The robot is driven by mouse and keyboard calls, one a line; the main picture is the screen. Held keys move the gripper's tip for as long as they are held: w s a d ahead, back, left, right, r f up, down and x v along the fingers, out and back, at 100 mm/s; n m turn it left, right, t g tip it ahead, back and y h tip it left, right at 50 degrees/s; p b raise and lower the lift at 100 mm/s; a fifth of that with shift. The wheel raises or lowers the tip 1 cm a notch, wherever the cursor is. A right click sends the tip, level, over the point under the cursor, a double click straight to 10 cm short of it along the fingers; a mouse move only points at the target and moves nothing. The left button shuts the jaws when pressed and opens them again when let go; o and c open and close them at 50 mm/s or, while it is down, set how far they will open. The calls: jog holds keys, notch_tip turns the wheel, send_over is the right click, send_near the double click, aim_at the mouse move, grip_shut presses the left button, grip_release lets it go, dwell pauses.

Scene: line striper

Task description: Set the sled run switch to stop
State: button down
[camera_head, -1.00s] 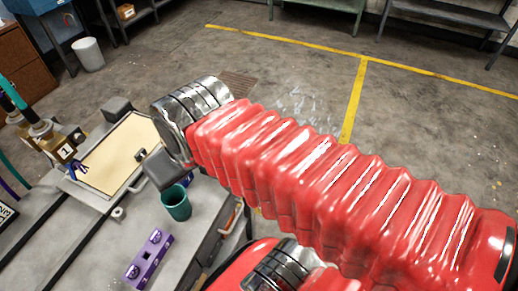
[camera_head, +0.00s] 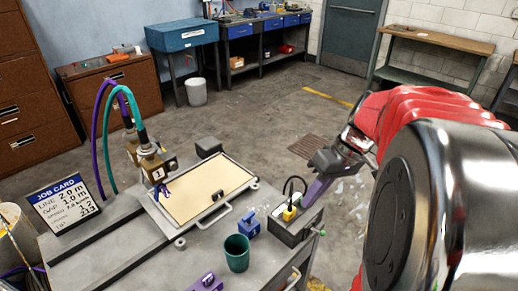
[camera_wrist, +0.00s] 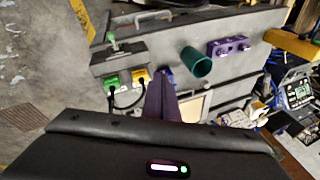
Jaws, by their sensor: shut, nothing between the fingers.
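A grey control box (camera_head: 293,222) sits at the right edge of the bench, with a yellow plug (camera_head: 289,213) and cable on it. A small green-tipped lever (camera_head: 322,232) sticks out at its near right end. In the wrist view the lever (camera_wrist: 113,42) stands up beside the box (camera_wrist: 118,62), with green and yellow plugs below it. It looks like the switch, but no label or marked position is readable. My gripper (camera_head: 313,197) has purple fingers, shut and empty, near the box's far end. The fingertips (camera_wrist: 164,75) also show in the wrist view, apart from the lever.
A teal cup (camera_head: 237,252), a blue block (camera_head: 250,223) and a purple block (camera_head: 207,282) stand on the bench near the box. A framed tan panel (camera_head: 200,188) lies farther left, beside hoses and a job card (camera_head: 57,205). Floor right of the bench is clear.

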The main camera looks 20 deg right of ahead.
jog(key=s+d+f+t+y, duration=0.1)
jog(key=s+d+f, duration=0.1)
jog(key=d, duration=0.6)
jog(key=s+d+f+t+y, duration=0.2)
jog(key=d, duration=0.6)
jog(key=shift+d+f, duration=0.35)
jog(key=shift+a+f, duration=0.1)
send_near(318, 232)
notch_tip(318, 232, down, 2)
jog(key=w+a, duration=0.1)
jog(key=w, duration=0.1)
jog(key=shift+a+f, duration=0.5)
jog(key=shift+f, duration=0.2)
